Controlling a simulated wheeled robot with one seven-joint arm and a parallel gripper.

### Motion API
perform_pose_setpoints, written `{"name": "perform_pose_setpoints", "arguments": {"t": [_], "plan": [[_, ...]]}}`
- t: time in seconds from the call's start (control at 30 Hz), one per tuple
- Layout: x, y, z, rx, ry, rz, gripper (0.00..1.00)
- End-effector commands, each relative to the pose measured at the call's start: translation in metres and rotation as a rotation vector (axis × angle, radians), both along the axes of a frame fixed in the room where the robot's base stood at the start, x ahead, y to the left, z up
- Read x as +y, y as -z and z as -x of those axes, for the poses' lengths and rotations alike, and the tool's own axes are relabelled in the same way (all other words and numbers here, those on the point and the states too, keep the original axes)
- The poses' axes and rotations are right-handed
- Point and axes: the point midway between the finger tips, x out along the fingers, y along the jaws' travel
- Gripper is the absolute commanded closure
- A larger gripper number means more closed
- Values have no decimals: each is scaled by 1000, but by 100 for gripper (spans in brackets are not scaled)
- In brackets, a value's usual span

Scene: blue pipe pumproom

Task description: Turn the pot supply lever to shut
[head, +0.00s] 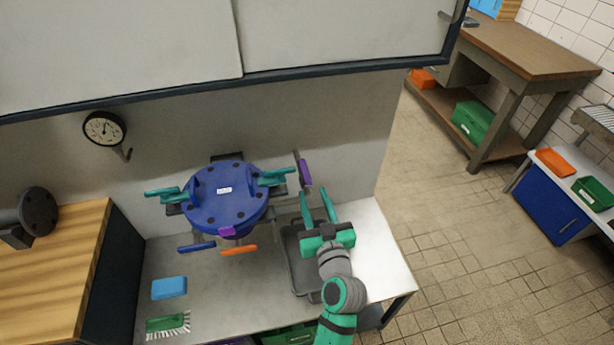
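A blue round pot (226,205) with a white label and teal clamps on its left and right stands at the back of the grey bench. A purple handle (305,173) on a grey stem stands nearly upright to the pot's right. A blue handle (197,247) and an orange handle (239,250) lie roughly level at the pot's front, below a small purple part. No readable label shows which handle is the pot supply lever. My gripper (314,192) is open and looks empty. In the picture its teal fingers point up, just below and right of the purple handle.
A grey tray (298,272) lies partly behind my arm. A blue block (169,288) and a green brush (166,324) lie on the bench's left. A cabinet (240,85) overhangs above; a gauge (104,128) is on the wall. Open tiled floor lies right.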

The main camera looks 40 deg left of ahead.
Motion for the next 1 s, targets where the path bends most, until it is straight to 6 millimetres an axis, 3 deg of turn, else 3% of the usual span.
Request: {"name": "perform_pose_setpoints", "arguments": {"t": [0.4, 0.9, 0.93, 1.0], "plan": [[53, 0, -45, 0, 0, 0, 64], [66, 0, -56, 1, 1, -1, 64], [66, 0, -56, 1, 1, -1, 66], [66, 0, -56, 1, 1, -1, 83]]}}
